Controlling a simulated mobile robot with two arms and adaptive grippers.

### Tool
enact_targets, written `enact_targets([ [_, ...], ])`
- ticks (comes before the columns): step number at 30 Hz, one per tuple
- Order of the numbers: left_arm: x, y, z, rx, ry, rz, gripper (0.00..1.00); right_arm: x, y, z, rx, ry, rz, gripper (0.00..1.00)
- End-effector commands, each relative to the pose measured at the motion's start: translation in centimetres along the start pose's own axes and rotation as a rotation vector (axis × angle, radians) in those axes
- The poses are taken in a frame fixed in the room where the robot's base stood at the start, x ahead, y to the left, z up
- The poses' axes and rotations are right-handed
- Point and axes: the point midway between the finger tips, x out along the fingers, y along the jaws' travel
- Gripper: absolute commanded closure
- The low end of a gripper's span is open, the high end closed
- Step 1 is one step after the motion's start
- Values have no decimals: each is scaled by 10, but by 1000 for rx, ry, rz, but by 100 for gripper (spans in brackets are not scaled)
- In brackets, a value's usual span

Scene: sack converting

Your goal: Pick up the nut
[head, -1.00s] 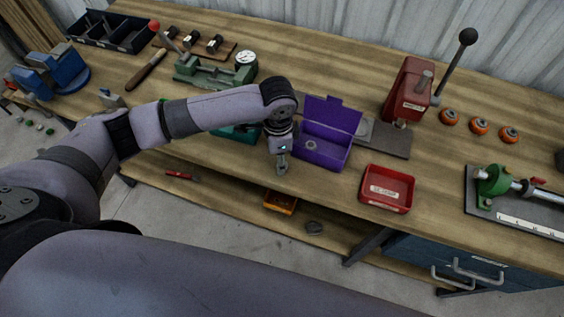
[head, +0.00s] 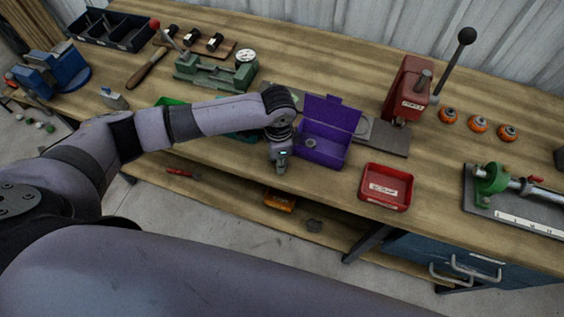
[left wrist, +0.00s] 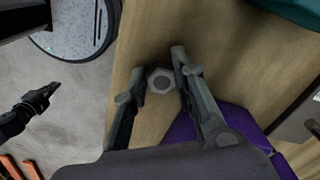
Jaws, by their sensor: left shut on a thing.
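The nut (left wrist: 161,80) is a grey hexagonal piece with a round centre, seen in the left wrist view over the wooden bench top. My left gripper (left wrist: 157,75) has its two fingers on either side of the nut and is shut on it. In the head view the left gripper (head: 280,166) points down at the front edge of the bench, just left of the open purple box (head: 321,154). It hides the nut there. A dark gripper (left wrist: 36,106), apparently my right one, shows at the left of the wrist view; its jaw opening is unclear.
A small round grey part (head: 311,143) lies in the purple box, whose lid stands up. A red tray (head: 387,187) sits to its right and a red press (head: 408,90) behind. A teal bin is partly behind my arm. Bench top between red tray and green clamp (head: 492,180) is clear.

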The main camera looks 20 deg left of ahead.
Motion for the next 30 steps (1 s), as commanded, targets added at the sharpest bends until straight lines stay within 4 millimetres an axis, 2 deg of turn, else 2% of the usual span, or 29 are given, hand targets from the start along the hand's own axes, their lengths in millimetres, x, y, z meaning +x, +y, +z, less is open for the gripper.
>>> enact_targets([
  [6,0,0,0,0,0,0,100,0,-1,0,0,0,-1,100],
  [14,-1,0,0,0,0,0,100,0,-1,0,0,0,-1,100],
  [19,-8,-1,0,0,1,-1,100,2,-1,0,0,0,-1,100],
  [26,-44,-1,-1,0,4,-3,100,8,-1,0,0,1,-1,100],
  [30,-82,-2,-2,1,6,-5,100,13,-1,1,0,1,-1,100],
])
